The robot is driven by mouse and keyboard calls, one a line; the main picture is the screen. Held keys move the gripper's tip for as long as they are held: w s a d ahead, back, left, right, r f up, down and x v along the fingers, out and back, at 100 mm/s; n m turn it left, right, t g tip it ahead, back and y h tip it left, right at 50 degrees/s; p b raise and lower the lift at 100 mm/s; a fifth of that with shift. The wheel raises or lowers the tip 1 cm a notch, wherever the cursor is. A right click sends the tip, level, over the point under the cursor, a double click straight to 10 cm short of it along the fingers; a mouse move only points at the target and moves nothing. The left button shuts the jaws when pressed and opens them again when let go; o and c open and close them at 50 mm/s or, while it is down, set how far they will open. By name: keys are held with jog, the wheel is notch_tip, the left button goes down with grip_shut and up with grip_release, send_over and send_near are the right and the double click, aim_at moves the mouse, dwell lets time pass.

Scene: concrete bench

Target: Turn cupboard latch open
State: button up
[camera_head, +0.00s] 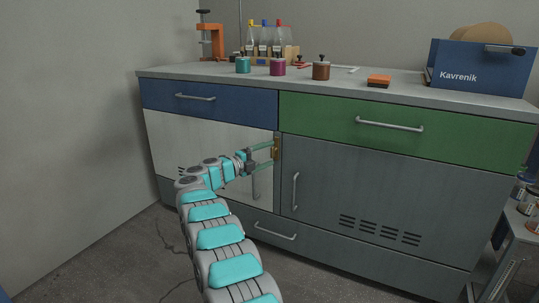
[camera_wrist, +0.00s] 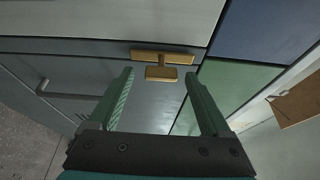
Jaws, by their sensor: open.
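The brass latch (camera_head: 276,148) is at the upper right edge of the pale left cupboard door (camera_head: 178,136), beside the grey right door (camera_head: 370,190). In the wrist view the latch (camera_wrist: 162,60) shows as a long bar with a shorter block joined to it. My gripper (camera_head: 269,153) reaches in from the left, in front of the pale door, with its fingertips close to the latch. In the wrist view my gripper (camera_wrist: 159,76) is open and empty, one finger on each side of the latch's block. I cannot tell whether either finger touches it.
A blue drawer (camera_head: 195,97) and a green drawer (camera_head: 400,127) are above the doors. Door handles (camera_head: 295,190) stick out nearby. Jars (camera_head: 278,67), bottles, an orange clamp (camera_head: 211,40) and a blue box (camera_head: 480,70) stand on the bench top. A cart (camera_head: 510,235) is at right.

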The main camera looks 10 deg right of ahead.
jog(key=v, duration=0.6)
jog(key=shift+s+a, duration=0.2)
jog(key=shift+r, duration=0.15)
jog(key=w+a+r+n+t+y+p, duration=0.2)
jog(key=w+a+r+n+t+y, duration=0.15)
jog(key=r+n+y, duration=0.35)
jog(key=w+a+r+n+t+y+p, duration=0.25)
jog(key=r+n+t, duration=0.2)
jog(key=r, duration=0.55)
jog(key=s+a+r+n+g+y+p, duration=0.25)
jog(key=s+a+n+y, duration=0.35)
jog(key=s+n+y, duration=0.4)
jog(key=s+d+f+n+g+h+p, duration=0.1)
jog(key=s+d+f+g, duration=0.4)
jog(key=s, duration=1.5)
jog(key=s+d+f+n+g+h+p, duration=0.1)
jog(key=s+d+f+n+g, duration=0.3)
jog(key=s, duration=1.6)
jog(key=s+d+f+n+g+h+p, duration=0.2)
jog(key=s+d+f+g, duration=0.5)
jog(key=s, duration=1.3)
jog(key=d+n+p, duration=0.1)
jog(key=d, duration=0.2)
jog(key=shift+s+d+f, duration=0.2)
jog(key=shift+s+d, duration=0.05)
